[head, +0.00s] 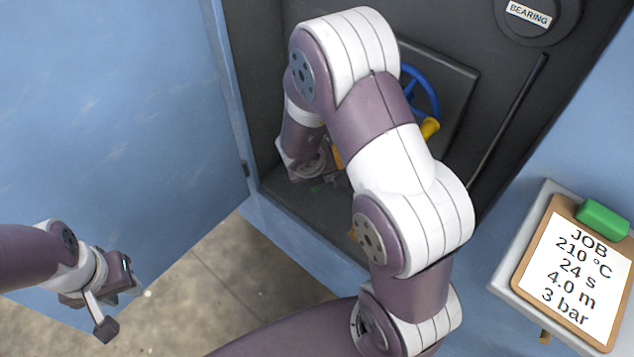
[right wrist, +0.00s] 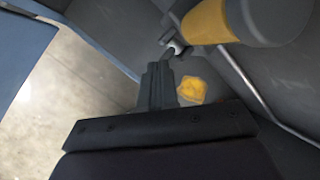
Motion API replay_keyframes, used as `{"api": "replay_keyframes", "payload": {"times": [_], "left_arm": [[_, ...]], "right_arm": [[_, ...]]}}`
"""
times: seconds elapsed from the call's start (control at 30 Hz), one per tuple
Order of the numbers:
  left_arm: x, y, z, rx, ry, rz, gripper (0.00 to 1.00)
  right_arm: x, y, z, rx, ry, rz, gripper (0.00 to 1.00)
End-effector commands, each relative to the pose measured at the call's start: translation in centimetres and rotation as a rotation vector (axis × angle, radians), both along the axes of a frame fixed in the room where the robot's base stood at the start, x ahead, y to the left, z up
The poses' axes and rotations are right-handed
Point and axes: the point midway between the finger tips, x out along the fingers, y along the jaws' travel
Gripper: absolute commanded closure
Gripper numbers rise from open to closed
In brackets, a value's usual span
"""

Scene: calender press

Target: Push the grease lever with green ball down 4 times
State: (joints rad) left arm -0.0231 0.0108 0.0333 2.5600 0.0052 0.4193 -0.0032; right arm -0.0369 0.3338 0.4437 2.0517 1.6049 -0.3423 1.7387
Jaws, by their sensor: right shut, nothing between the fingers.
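My right arm reaches into the dark machine cabinet in the head view. Its hand end (head: 303,165) is low inside, and its fingers cannot be made out there. In the right wrist view, my right gripper (right wrist: 157,85) is shut, its dark fingers together and empty. Their tips are near a thin grey rod with a pale collar (right wrist: 175,47); I cannot tell whether they touch. The lever is not clearly visible. My left gripper (head: 122,308) is open and empty, outside the cabinet.
A blue handwheel (head: 424,92) and a yellow part (head: 430,128) are behind my right arm. A yellow cylinder (right wrist: 208,22) with a dark end is close to the fingers. A blue door (head: 110,120) stands left. A job clipboard (head: 575,270) is at right.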

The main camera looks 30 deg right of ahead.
Motion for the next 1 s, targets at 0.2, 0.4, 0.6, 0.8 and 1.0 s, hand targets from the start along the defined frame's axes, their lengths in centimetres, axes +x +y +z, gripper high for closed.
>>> {"api": "replay_keyframes", "payload": {"times": [0.2, 0.4, 0.6, 0.8, 1.0], "left_arm": [[0.0, 0.0, -0.3, 0.000, 0.000, 0.000, 0.65], [0.0, 0.0, -0.5, 0.000, 0.000, 0.000, 0.65], [0.0, 0.0, -0.7, 0.000, 0.000, 0.000, 0.65], [0.0, 0.0, -0.9, 0.000, 0.000, 0.000, 0.65], [0.0, 0.0, -1.1, 0.000, 0.000, 0.000, 0.65]], "right_arm": [[0.0, 0.1, -0.3, 0.000, 0.000, 0.000, 1.00], [-0.1, 0.2, -0.5, 0.000, 0.000, 0.000, 1.00], [-0.1, 0.2, -0.7, 0.000, 0.000, 0.000, 1.00], [-0.1, 0.3, -1.0, 0.000, 0.000, 0.000, 1.00], [-0.2, 0.4, -1.2, 0.000, 0.001, 0.000, 1.00]]}}
